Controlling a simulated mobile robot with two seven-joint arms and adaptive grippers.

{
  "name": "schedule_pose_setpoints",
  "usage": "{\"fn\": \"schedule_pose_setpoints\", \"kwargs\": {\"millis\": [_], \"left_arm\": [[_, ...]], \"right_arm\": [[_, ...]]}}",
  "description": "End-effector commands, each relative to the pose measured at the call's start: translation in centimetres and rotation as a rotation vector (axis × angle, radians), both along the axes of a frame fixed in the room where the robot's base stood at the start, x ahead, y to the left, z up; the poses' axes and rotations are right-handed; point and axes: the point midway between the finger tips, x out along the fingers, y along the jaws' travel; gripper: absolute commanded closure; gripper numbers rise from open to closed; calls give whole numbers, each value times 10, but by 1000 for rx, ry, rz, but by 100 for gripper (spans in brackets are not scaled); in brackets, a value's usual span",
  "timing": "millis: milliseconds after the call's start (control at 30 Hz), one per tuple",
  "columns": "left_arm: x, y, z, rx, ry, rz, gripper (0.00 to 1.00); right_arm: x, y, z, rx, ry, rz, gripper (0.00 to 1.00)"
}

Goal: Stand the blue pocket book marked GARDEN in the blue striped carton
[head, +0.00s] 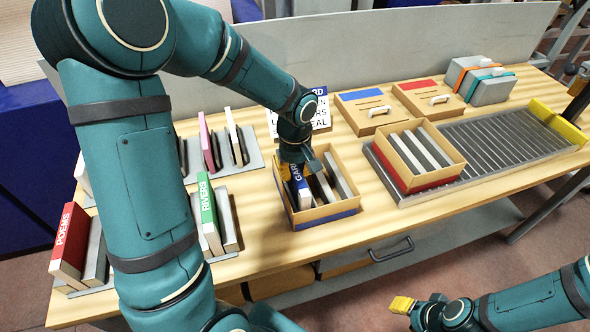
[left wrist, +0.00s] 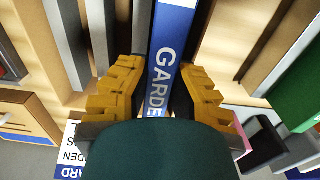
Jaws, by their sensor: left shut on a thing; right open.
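The blue book marked GARDEN (head: 302,186) stands upright inside the blue striped carton (head: 325,213), at its left end. My left gripper (head: 292,160) is shut on the book's upper part from above. In the left wrist view the book (left wrist: 172,60) shows its lettered blue spine between the yellow fingers of my left gripper (left wrist: 160,98). Grey blocks (head: 337,178) stand in the carton to the right of the book. The book's lower part is hidden by the carton wall. My right gripper (head: 418,306) is open and empty, away from the table at the lower right.
A red striped carton (head: 424,186) with grey blocks sits on a roller rack (head: 505,137) to the right. Racks at left hold a red POEMS book (head: 68,240) and a green RIVERS book (head: 208,208). A lettered sign (head: 322,108) and lidded boxes stand behind.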

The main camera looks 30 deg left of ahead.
Motion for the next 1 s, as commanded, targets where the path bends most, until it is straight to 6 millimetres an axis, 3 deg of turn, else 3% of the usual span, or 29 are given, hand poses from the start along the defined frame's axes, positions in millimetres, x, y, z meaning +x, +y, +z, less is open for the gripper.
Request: {"fn": "schedule_pose_setpoints", "kwargs": {"millis": [67, 100, 167, 567, 1000], "left_arm": [[0, 0, -3, 0, -1, 0, 100], [0, 0, -3, 0, 0, 0, 73], [0, 0, -3, 0, 0, 0, 58], [0, 0, 2, 0, 0, 0, 58], [1, 0, 85, 1, -5, 1, 58]], "right_arm": [[-1, 0, -3, 0, 2, 1, 53], [-1, 0, -4, 0, 2, 2, 53], [-1, 0, -3, 0, 2, 2, 53], [0, 0, 2, 0, -1, 0, 53], [5, -1, 16, -3, -11, -9, 53]]}}
